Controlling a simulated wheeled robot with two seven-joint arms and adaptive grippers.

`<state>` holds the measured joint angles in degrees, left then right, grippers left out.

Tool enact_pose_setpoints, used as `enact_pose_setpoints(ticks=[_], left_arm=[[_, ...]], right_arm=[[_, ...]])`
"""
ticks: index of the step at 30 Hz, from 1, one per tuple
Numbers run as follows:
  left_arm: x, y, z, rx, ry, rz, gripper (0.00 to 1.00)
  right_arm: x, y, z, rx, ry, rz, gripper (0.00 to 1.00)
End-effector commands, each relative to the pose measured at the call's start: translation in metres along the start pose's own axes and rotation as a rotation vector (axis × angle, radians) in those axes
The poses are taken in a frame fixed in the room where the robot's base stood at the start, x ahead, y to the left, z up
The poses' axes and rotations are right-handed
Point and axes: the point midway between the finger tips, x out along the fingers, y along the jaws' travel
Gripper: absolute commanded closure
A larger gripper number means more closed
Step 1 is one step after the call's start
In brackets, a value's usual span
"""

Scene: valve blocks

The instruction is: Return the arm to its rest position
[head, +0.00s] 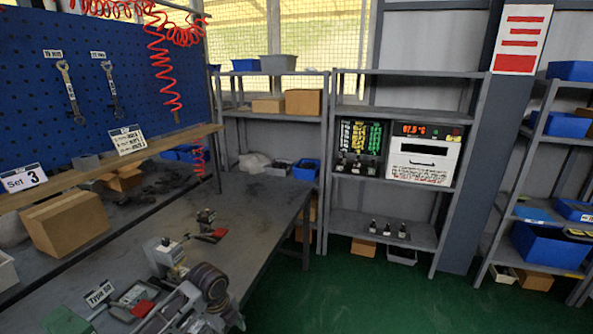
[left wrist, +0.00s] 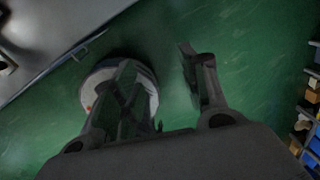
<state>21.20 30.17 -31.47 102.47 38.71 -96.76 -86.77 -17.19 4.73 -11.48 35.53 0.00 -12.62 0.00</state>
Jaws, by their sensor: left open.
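My left gripper (left wrist: 158,62) shows in the left wrist view, its two dark fingers spread apart with green floor behind them. Nothing is held between the fingers. The gripper hangs clear of the grey surface at the upper left of that view. Neither gripper shows in the head view. My right gripper is in no view.
The workbench (head: 262,197) bears a small dark block on a red-padded fixture (head: 208,228) and a belt machine (head: 208,285). A shelf rack (head: 345,110) holds an oven-like unit (head: 423,153) and small dark blocks (head: 388,229). Green floor (head: 345,290) is open right of the bench.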

Motion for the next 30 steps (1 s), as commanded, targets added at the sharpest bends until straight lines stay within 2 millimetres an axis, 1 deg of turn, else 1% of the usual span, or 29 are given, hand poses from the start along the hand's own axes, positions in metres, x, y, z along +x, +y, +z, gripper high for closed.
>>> enact_pose_setpoints(ticks=[1, 6, 15, 22, 30], left_arm=[[0.004, 0.003, -0.01, -0.037, 0.008, -0.009, 0.56], [0.01, 0.014, -0.033, -0.186, 0.02, -0.04, 0.56], [0.015, 0.035, -0.067, -0.474, 0.047, -0.091, 0.56], [0.013, 0.055, -0.084, -0.715, 0.067, -0.126, 0.56], [0.008, 0.083, -0.095, -1.015, 0.083, -0.16, 0.56]], right_arm=[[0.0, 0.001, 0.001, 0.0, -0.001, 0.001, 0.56], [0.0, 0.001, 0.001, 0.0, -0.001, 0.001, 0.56], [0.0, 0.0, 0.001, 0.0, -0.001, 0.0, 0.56], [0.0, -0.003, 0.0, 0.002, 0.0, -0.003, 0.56], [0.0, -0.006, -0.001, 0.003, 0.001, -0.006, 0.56]])
